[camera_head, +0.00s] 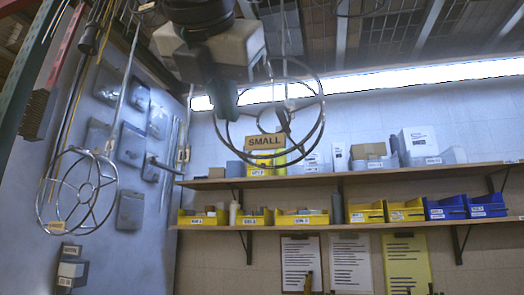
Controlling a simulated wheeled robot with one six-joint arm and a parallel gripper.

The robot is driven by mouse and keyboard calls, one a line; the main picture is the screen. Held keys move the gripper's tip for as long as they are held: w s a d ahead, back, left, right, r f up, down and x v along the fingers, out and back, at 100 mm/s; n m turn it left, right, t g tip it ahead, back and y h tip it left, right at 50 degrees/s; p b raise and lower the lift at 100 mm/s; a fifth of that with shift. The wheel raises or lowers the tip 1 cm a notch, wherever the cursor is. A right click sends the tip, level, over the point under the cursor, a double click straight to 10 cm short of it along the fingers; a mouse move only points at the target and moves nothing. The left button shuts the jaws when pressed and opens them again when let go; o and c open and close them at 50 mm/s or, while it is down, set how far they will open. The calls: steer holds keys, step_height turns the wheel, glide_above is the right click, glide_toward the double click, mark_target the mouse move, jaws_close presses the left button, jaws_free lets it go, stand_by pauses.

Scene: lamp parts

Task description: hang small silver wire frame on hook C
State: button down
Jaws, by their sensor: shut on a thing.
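My gripper (226,100) is at the top middle, seen from below, with its dark fingers shut on a silver wire frame (322,103). The frame has a round ring with spokes that meet at a hub, and it is held up in the air at a tilt. The gripper body hides part of its upper left. A second round wire frame (117,190) hangs at the left by a long thin rod. Thin rods hang from above near the held frame, but I cannot read which hook is C.
Two wooden shelves (400,173) on the back wall carry yellow and blue bins and boxes. A sign reading SMALL (264,141) shows behind the held frame. Grey devices (131,145) are on the left panel. Papers (350,262) hang below the shelves.

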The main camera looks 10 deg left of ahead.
steer(key=r+x, duration=0.1)
steer(key=x, duration=0.8)
steer(key=shift+w+d, duration=0.3)
steer(key=shift+d, duration=0.45)
stand_by(0.7)
steer(key=c, duration=1.5)
jaws_free()
